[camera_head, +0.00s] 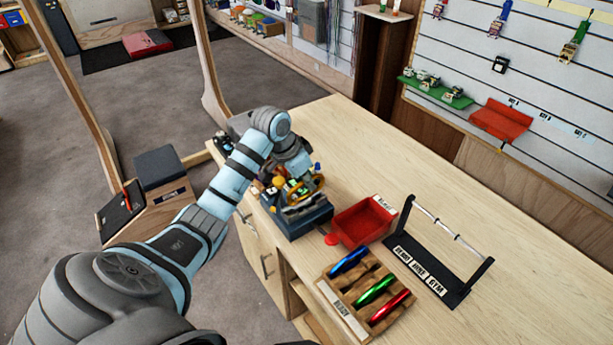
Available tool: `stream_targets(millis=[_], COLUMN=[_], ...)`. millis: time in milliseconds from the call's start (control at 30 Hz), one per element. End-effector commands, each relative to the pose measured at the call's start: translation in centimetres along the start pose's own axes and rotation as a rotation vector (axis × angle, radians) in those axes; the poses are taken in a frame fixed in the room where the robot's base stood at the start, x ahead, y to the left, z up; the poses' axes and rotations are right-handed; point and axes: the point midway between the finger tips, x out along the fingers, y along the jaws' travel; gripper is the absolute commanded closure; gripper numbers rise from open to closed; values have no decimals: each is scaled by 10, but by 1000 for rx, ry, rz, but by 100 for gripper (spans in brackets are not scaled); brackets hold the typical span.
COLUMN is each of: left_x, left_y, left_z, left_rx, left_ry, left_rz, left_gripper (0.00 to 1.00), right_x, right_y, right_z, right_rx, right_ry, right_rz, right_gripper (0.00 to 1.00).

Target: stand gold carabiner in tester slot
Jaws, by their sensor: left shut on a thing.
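My left gripper (299,186) reaches in from the left and is shut on the gold carabiner (318,186), which shows as a yellow loop at the fingers. They are just above a dark blue-grey box (297,222) on the counter; whether the carabiner touches it I cannot tell. The fingers hide part of the carabiner. A wooden block (335,298) with slots, labelled at its left side, holds a blue carabiner (350,261), a green one (374,289) and a red one (391,305). Which piece is the tester I cannot tell for sure. My right gripper is not in view.
A red tray (364,222) lies between the box and a black stand (455,290) with a raised metal bar (447,228). The wooden counter (400,160) is clear behind and to the right. A slatted wall with hanging gear stands behind.

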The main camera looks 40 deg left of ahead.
Motion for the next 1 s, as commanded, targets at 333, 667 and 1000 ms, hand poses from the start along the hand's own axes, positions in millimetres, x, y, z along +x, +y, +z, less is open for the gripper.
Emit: stream_targets(millis=[333,667,1000], left_x=[-6,1,14], left_y=[2,1,-1], left_z=[3,4,5], left_rx=[0,-1,-1], left_ry=[1,0,0], left_rz=[-1,0,-1], left_gripper=[100,100,100], right_x=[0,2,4], right_y=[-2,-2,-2], right_z=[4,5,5], right_rx=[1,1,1], right_ry=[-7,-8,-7], right_rz=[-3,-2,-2], right_gripper=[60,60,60])
